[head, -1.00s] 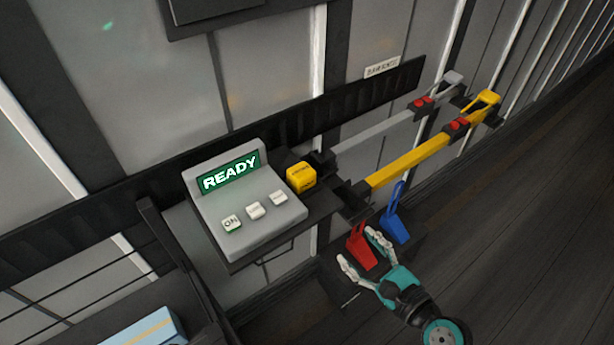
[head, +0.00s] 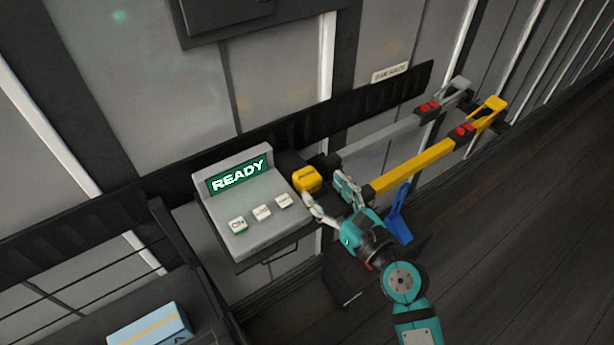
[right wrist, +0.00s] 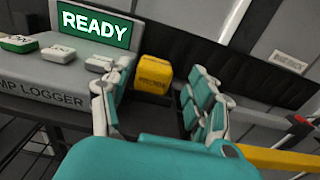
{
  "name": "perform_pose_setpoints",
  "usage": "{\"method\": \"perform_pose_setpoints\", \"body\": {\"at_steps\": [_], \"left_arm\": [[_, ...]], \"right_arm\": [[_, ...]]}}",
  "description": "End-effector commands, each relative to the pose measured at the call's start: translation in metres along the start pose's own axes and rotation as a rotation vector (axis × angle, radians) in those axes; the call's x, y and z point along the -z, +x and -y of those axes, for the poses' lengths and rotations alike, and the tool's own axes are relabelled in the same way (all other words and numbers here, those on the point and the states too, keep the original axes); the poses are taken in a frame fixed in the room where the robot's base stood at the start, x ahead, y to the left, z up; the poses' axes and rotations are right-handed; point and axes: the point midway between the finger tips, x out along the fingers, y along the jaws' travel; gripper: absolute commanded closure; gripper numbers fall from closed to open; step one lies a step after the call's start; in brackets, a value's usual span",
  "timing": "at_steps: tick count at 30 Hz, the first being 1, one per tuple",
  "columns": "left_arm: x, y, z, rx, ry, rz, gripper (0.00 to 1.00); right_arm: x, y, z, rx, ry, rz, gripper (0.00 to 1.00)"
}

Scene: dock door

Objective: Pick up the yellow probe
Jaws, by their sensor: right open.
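The yellow probe (head: 308,179), a small block with dark lettering, sits on the dark shelf just right of the grey logger (head: 250,207). It also shows in the right wrist view (right wrist: 154,74), between my fingers and beyond them. My right gripper (head: 322,188) is open and empty, its fingertips close in front of the probe on the near side. From the head view I cannot tell whether a finger touches it. My left gripper is not in view.
The logger's screen reads READY, with white buttons below. A yellow bar (head: 415,165) and a grey bar (head: 380,140) stick out to the right. A blue scoop (head: 398,218) stands below the yellow bar. A blue box (head: 150,326) lies at lower left.

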Motion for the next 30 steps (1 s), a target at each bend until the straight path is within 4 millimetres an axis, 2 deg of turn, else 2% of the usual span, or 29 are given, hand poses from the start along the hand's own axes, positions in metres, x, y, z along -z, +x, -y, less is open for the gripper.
{"method": "perform_pose_setpoints", "body": {"at_steps": [5,12,16,22,30], "left_arm": [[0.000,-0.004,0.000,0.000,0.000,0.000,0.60],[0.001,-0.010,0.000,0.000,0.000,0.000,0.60],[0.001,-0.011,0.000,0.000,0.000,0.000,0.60],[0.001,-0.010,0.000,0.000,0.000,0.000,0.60],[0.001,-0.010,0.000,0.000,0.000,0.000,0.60]], "right_arm": [[0.001,0.013,-0.001,0.000,-0.001,-0.001,0.40],[0.004,0.048,-0.003,0.001,-0.001,0.000,0.40],[0.006,0.055,-0.003,0.001,-0.002,-0.001,0.40],[0.006,0.055,-0.003,0.001,-0.002,-0.002,0.40],[0.006,0.054,-0.003,0.001,-0.001,-0.002,0.76]]}}
